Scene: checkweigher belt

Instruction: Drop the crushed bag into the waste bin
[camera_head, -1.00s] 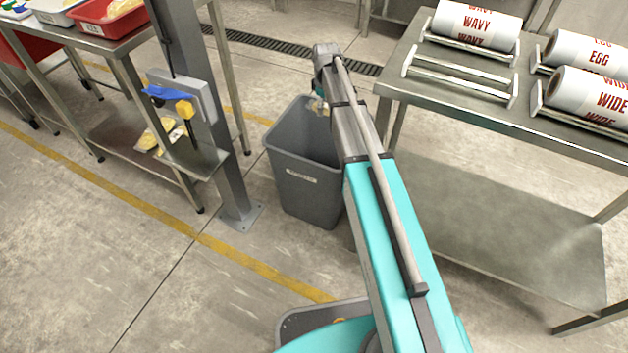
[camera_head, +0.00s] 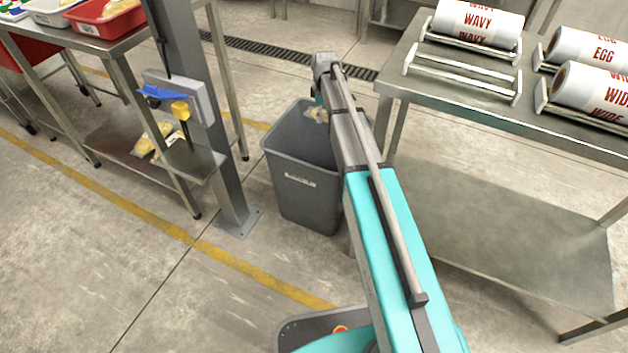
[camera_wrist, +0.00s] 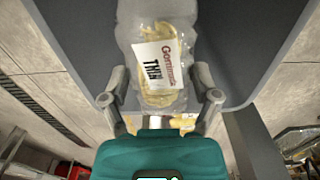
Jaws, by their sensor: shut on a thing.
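The crushed bag (camera_wrist: 160,75) is clear plastic with yellow contents and a white label, and fills the upper middle of the wrist view. My gripper (camera_wrist: 160,100) is shut on it, with one grey finger at each side. In the head view a small part of the bag (camera_head: 318,114) shows beside my arm, at the mouth of the waste bin. The grey waste bin (camera_head: 305,190) stands on the floor, open at the top. In the wrist view the bin's grey wall (camera_wrist: 75,30) lies behind the bag. My arm hides the gripper in the head view.
A steel table with label rolls (camera_head: 478,25) stands right of the bin. A grey post (camera_head: 228,180) with a small shelf stands to its left. A steel bench with a red tray (camera_head: 105,18) is at the far left.

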